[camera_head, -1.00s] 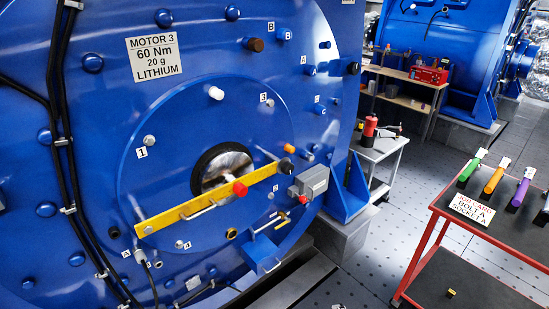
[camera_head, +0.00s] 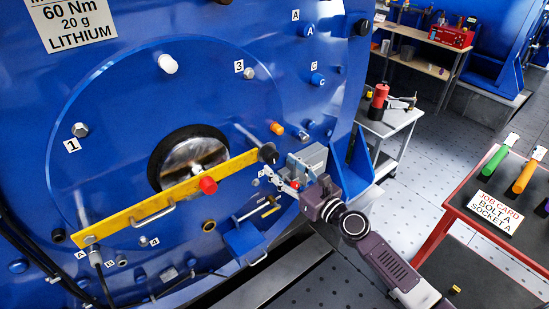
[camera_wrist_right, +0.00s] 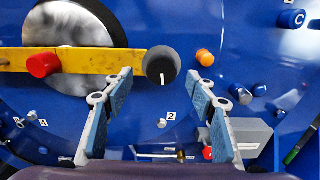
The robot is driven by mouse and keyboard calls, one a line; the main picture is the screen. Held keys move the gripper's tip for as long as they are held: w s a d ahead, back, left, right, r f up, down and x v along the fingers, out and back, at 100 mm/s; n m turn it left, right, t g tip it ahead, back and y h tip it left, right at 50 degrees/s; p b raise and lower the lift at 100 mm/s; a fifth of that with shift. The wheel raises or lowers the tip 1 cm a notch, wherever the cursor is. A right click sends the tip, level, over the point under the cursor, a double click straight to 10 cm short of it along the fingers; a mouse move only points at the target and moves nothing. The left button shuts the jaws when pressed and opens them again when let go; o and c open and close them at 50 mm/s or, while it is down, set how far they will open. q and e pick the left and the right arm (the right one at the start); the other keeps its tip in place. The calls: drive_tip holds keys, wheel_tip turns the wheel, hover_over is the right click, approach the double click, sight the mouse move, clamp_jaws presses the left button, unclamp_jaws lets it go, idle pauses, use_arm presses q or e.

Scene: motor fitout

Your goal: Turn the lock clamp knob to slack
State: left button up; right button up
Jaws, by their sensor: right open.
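A yellow bar (camera_head: 135,212) lies across the round opening of the blue motor. A black round knob (camera_head: 268,153) sits at its right end. In the right wrist view the black knob (camera_wrist_right: 162,67) shows a short, upright white line on its face. A red knob (camera_head: 208,185) sits nearer the bar's middle. I cannot read a label naming either as the lock clamp knob. My right gripper (camera_head: 284,172) is open and empty, just below and right of the black knob. In the right wrist view its fingertips (camera_wrist_right: 160,82) flank the knob's lower part, apart from it.
An orange plug (camera_head: 276,128) and a grey box (camera_head: 312,156) are close to the knob. A blue bracket (camera_head: 245,240) juts out below. A red-framed cart (camera_head: 465,205) with colored-handled tools stands at the right.

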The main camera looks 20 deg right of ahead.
sight(274, 159)
drive_tip(key=x, duration=0.2)
drive_tip(key=shift+w+f, duration=0.15)
drive_tip(key=shift+w, duration=0.6)
drive_tip(key=shift+w+a, duration=0.15)
drive_tip(key=shift+a, duration=0.05)
drive_tip(key=c, duration=1.2)
use_arm(q)
drive_tip(key=shift+w+d, duration=0.35)
drive_tip(key=shift+w, duration=0.25)
use_arm(e)
drive_tip(key=shift+o, duration=0.2)
